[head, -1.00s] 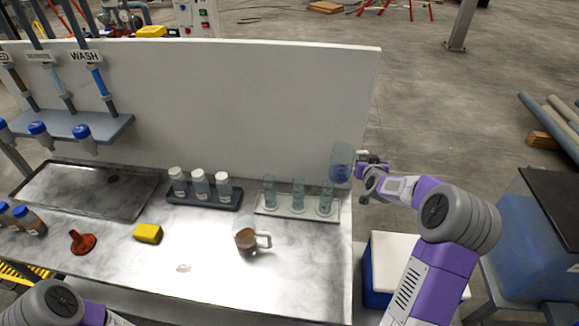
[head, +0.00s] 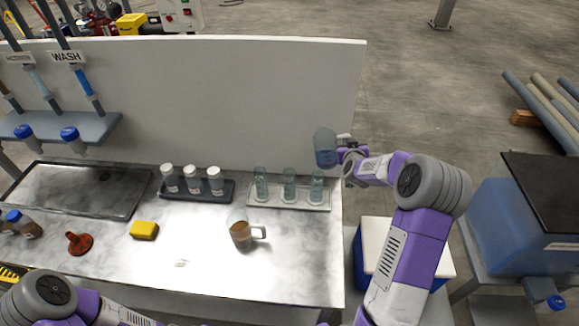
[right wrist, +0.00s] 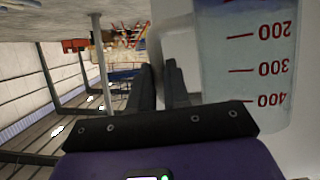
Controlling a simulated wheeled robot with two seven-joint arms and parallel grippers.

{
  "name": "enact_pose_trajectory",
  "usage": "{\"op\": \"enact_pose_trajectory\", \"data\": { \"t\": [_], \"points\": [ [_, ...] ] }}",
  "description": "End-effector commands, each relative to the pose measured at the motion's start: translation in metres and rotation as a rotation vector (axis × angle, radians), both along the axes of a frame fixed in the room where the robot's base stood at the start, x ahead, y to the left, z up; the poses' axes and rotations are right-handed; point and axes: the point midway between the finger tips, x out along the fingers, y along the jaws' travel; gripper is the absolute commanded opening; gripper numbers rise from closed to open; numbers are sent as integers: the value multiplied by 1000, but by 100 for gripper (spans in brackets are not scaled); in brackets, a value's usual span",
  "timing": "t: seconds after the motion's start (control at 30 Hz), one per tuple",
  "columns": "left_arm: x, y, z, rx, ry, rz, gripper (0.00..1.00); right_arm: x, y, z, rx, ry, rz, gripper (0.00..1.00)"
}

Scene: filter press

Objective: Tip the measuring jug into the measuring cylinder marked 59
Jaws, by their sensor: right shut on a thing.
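A clear measuring jug (head: 325,148) with blue liquid low inside is held up above and behind the right end of the cylinder rack, looking close to upright. My right gripper (head: 345,146) is shut on it from the right side. In the right wrist view the jug's wall (right wrist: 245,55) shows red marks 200, 300 and 400, upside down. Three clear measuring cylinders stand in a white rack (head: 263,203): left (head: 261,183), middle (head: 289,186) and right (head: 317,187). Their numbers are too small to read, so I cannot tell which is 59. My left gripper is out of view.
A second jug with brown contents (head: 241,234) stands on the bench in front of the rack. White-capped bottles (head: 191,179) stand in a dark rack left of the cylinders. A yellow sponge (head: 144,230) lies further left. A white panel (head: 220,100) rises behind.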

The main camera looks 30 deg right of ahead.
Motion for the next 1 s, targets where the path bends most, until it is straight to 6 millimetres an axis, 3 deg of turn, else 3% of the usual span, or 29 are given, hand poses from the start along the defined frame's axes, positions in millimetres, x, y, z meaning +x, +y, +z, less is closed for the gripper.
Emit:
{"op": "enact_pose_trajectory", "data": {
  "t": [0.03, 0.3, 1.0],
  "points": [
    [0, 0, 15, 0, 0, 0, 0, 1, 4, 11, -27, 9, 2, 0],
    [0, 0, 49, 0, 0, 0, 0, 5, 19, 30, -197, 60, 2, 0],
    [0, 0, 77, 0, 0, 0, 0, 19, 65, 38, -635, 188, 0, 0]
  ]
}}
